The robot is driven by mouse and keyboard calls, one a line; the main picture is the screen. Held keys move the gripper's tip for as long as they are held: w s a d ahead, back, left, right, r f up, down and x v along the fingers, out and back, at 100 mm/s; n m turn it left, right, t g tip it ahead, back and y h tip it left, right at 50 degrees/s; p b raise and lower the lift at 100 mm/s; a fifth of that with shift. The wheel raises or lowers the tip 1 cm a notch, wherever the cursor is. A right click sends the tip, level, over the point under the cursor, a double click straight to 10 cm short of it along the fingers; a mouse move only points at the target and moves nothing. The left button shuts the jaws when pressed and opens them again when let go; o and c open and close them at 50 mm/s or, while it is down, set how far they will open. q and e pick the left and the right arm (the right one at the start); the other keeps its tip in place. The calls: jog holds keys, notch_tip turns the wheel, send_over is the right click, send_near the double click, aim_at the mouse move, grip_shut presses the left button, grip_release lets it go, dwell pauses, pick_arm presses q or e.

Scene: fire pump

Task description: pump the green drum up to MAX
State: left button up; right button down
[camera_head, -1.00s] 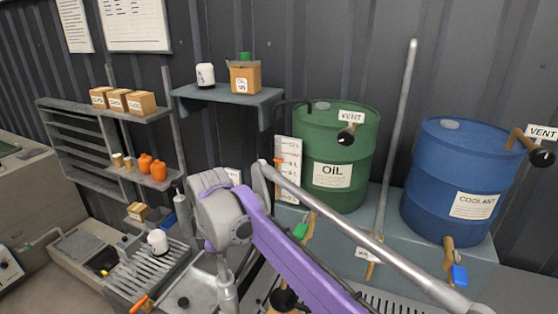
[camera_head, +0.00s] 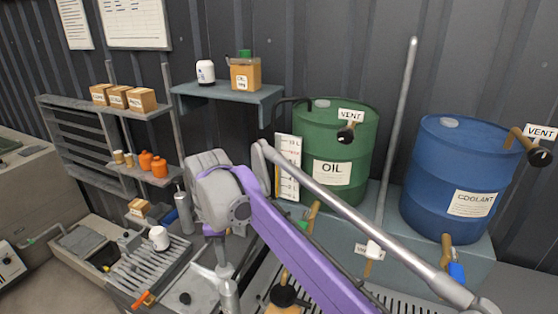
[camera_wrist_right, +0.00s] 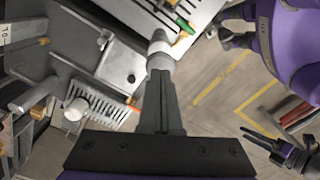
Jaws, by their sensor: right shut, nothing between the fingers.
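The green OIL drum (camera_head: 340,140) stands on a grey-blue plinth in the head view. A tan valve lever (camera_head: 313,215) with a green tag is below the drum, partly covered. In the wrist view the right gripper (camera_wrist_right: 163,85) is shut and empty beside a pale grey cylinder (camera_wrist_right: 160,50).
A blue COOLANT drum (camera_head: 460,175) stands right of the green one. A tall grey rod (camera_head: 404,110) rises between them. Black-knobbed VENT levers (camera_head: 346,134) stick out from the drums. A slatted tray (camera_head: 150,265) and a shelf (camera_head: 230,94) are at the left.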

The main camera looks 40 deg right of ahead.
aim_at(225, 273)
jog(key=shift+f, duration=0.1)
dwell(0.7)
jog(key=shift+f, duration=3.2)
jog(key=shift+r, duration=3.3)
jog(key=shift+f, duration=0.1)
jog(key=shift+f, duration=3.2)
jog(key=shift+r, duration=3.3)
